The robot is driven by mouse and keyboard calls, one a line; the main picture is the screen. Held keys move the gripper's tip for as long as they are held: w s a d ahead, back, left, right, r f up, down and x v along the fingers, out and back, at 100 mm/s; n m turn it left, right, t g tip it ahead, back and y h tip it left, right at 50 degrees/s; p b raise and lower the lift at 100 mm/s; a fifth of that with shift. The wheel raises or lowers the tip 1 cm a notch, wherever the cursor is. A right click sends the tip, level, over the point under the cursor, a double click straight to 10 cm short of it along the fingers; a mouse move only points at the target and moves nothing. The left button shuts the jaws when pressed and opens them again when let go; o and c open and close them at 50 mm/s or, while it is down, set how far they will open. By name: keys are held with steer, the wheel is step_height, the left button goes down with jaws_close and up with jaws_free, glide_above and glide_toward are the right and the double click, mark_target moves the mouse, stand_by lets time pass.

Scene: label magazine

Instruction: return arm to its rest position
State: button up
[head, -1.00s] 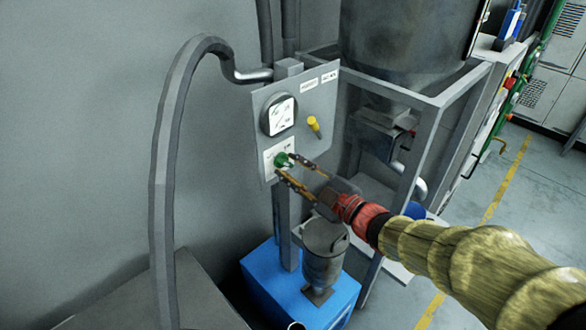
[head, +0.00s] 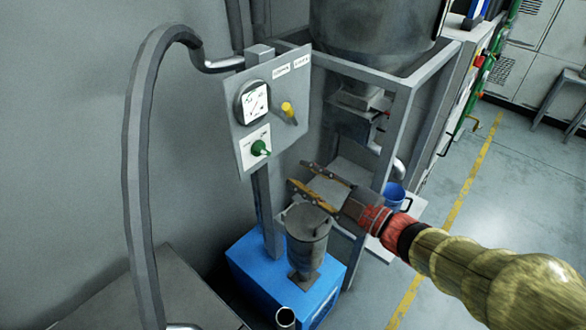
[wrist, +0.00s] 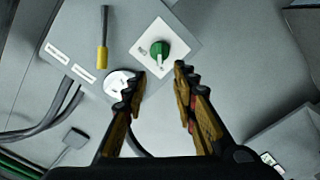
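My gripper (head: 297,174) is open and empty in the head view, to the right of and below the grey control panel (head: 291,83) and apart from it. Its two fingers also show spread in the wrist view (wrist: 160,75), with nothing between them. The green knob (head: 260,148) sits on a white plate low on the panel; in the wrist view the knob (wrist: 160,49) lies beyond the fingertips. My arm reaches in from the lower right.
The panel also carries a round gauge (head: 252,102) and a yellow-handled lever (head: 288,111). A grey canister (head: 307,236) on a blue base (head: 255,277) stands below my gripper. A metal frame (head: 397,113) with a large vessel (head: 375,35) and a blue mug (head: 395,196) are close by. Open floor lies right.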

steer(key=shift+s+d, duration=0.25)
steer(key=shift+d, duration=0.05)
stand_by(0.4)
